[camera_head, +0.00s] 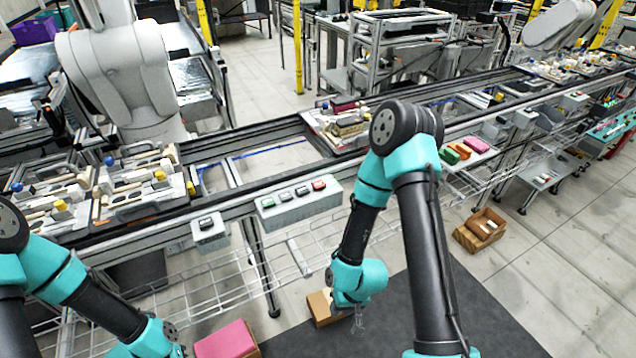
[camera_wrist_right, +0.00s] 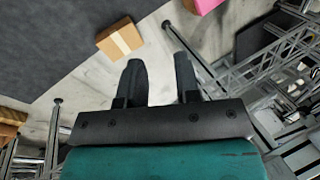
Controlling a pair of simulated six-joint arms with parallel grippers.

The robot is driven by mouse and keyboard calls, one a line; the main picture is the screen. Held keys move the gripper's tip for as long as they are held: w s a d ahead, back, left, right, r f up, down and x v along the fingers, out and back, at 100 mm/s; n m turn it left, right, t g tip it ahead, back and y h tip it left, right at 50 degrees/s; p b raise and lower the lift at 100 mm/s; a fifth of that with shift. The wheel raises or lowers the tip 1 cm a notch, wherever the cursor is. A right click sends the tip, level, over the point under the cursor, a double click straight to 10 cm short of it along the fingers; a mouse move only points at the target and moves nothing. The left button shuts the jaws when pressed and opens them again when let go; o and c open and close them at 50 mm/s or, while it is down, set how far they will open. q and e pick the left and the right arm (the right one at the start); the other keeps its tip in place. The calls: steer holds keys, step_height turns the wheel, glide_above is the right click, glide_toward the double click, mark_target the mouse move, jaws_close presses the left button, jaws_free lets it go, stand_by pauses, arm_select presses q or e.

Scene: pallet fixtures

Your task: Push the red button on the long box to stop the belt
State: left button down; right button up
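The long box (camera_head: 299,203) is a light grey control box on the front side of the conveyor. Several buttons sit in a row on its top, and the red button (camera_head: 319,185) is at its right end. My right gripper (camera_head: 358,322) hangs low in front of the belt, below and to the right of the box, well apart from the button. In the right wrist view its two dark fingers (camera_wrist_right: 160,80) stand apart with nothing between them. My left arm reaches to the bottom edge in the head view, and its fingers do not show.
The belt carries trays of tools (camera_head: 150,178). A smaller grey box (camera_head: 209,230) stands left of the long box. A wire rack (camera_head: 205,290) runs below the belt. Cardboard boxes (camera_head: 480,232) and a pink-topped box (camera_head: 226,340) are lower down.

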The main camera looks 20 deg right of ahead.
steer(key=shift+w+r, duration=0.1)
steer(key=shift+w, duration=0.4)
steer(key=shift+c, duration=0.6)
steer(key=shift+n, duration=0.4)
steer(key=w, duration=0.2)
steer(key=w+r, duration=0.1)
steer(key=w, duration=0.2)
steer(key=shift+w+d+r, duration=0.3)
steer(key=shift+d+r, duration=0.05)
steer(key=shift+d, duration=0.05)
jaws_close()
steer(key=w+d+r+n+h, duration=0.1)
steer(key=w+d+r+h, duration=0.1)
steer(key=w+d+r, duration=0.6)
steer(key=w+d+r+h, duration=0.2)
steer(key=w+d+r, duration=0.2)
steer(key=w+r, duration=0.75)
steer(key=w+a+r, duration=0.3)
steer(key=r, duration=0.4)
steer(key=w+a+r+n, duration=0.1)
steer(key=w+a+r, duration=0.2)
steer(key=r, duration=0.5)
steer(key=shift+a+r+g, duration=0.15)
steer(key=shift+a+g, duration=0.25)
